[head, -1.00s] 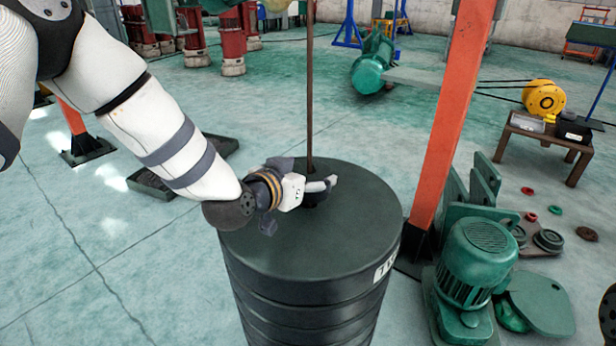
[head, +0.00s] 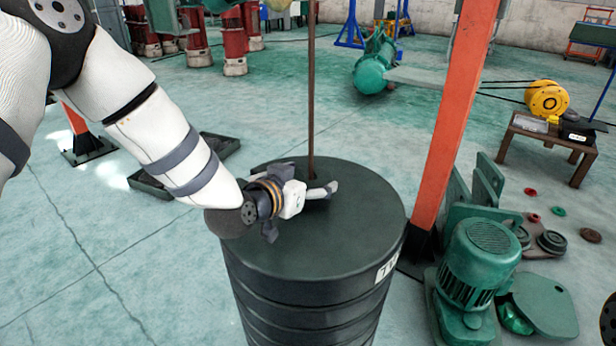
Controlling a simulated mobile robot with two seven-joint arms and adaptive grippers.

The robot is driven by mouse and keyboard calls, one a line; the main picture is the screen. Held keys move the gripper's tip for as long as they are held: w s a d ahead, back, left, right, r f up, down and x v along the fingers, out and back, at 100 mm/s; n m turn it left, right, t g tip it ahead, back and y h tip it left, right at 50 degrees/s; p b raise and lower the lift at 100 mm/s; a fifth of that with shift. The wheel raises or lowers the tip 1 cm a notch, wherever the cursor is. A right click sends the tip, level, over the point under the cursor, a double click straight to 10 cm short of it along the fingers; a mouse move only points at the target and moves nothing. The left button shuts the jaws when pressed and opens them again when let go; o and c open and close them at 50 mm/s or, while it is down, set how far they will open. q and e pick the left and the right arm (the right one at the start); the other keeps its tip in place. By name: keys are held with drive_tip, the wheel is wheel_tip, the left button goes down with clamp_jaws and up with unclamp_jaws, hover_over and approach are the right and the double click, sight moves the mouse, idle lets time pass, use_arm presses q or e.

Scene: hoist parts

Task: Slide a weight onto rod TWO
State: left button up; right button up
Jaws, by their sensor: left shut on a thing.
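A tall stack of thick black round weights (head: 350,225) stands in the middle of the head view. A thin brown rod (head: 311,90) rises upright from the middle of the stack. A white label on the top weight's side is turned partly away; only its first letter, T, is clear. My left gripper (head: 322,191) lies low over the top weight's centre, beside the foot of the rod. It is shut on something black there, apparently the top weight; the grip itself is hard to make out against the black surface. My right gripper is out of view.
An orange post (head: 455,130) stands close to the right of the stack. A green motor (head: 480,262) is beyond it at lower right. A dark floor tray (head: 155,183) lies behind my left arm. The floor at left front is clear.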

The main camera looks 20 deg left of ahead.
use_arm(q)
drive_tip(key=shift+w, duration=0.15)
drive_tip(key=shift+f, duration=0.35)
idle(0.6)
